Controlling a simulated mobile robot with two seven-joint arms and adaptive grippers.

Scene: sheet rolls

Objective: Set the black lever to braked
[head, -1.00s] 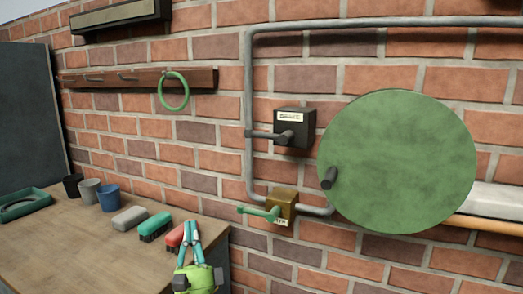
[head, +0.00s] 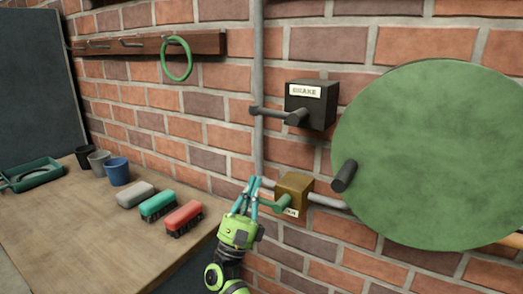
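The black lever (head: 272,112) sticks out leftward, nearly level, from a black box (head: 318,111) on the brick wall. My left gripper is not in view.
A large green disc (head: 430,150) with a dark handle (head: 344,176) is on the right. A grey pipe (head: 258,60) runs up the wall. The bench (head: 95,225) at left holds brushes (head: 183,217), cups (head: 117,171) and a green tray (head: 35,174). A green ring (head: 177,58) hangs from a rack.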

